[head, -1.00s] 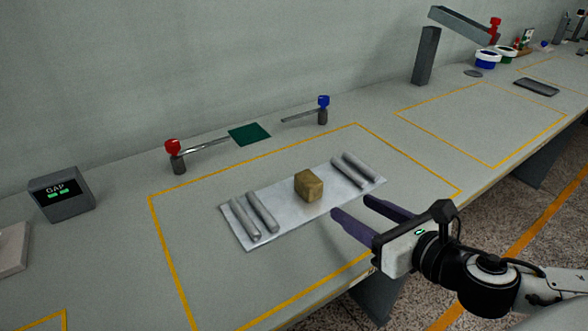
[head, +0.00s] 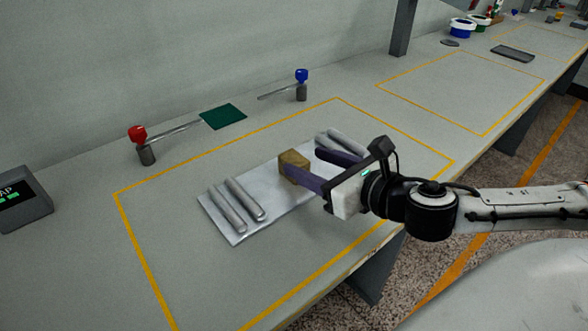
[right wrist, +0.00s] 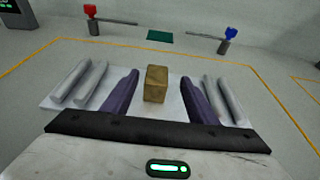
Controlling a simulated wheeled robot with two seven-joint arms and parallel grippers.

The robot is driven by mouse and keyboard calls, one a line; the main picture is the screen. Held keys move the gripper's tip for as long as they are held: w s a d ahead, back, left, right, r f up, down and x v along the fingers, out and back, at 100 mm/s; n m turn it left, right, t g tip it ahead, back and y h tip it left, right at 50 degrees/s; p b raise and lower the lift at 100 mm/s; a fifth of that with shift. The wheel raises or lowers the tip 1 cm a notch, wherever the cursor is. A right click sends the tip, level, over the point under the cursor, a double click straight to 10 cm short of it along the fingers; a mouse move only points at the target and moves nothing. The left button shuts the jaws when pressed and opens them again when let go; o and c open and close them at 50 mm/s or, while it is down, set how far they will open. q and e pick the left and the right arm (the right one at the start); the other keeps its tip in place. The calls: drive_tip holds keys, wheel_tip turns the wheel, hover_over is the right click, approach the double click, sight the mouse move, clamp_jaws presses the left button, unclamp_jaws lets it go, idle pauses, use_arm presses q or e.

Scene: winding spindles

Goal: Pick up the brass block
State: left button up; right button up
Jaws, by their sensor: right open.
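The brass block (head: 293,166) stands on a pale plate (head: 225,229) between two pairs of grey rods. My right gripper (head: 303,165) is open, its purple fingers reaching in from the right over the plate. In the head view one finger overlaps the block's lower right side. In the right wrist view the block (right wrist: 157,84) stands upright between and slightly beyond the open fingertips (right wrist: 159,76), with gaps on both sides. Whether the fingers touch the plate cannot be told. My left gripper is not in view.
Grey rods (head: 243,199) lie left of the block, and more rods (head: 345,142) lie to its right, close to a finger. Behind stand a red-knobbed post (head: 146,153), a green square (head: 223,117) and a blue-knobbed post (head: 301,88). The yellow-outlined table area is otherwise clear.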

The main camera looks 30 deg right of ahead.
sight(298, 161)
drive_tip(key=shift+a+f+b+x, duration=0.1)
drive_tip(key=shift+b+x, duration=0.15)
drive_tip(key=shift+x, duration=1.1)
drive_tip(key=shift+a+f+b+x, duration=0.15)
drive_tip(key=shift+b+x, duration=0.05)
drive_tip(key=shift+x, duration=1.1)
drive_tip(key=shift+s, duration=0.15)
drive_tip(key=shift+r, duration=0.1)
clamp_jaws()
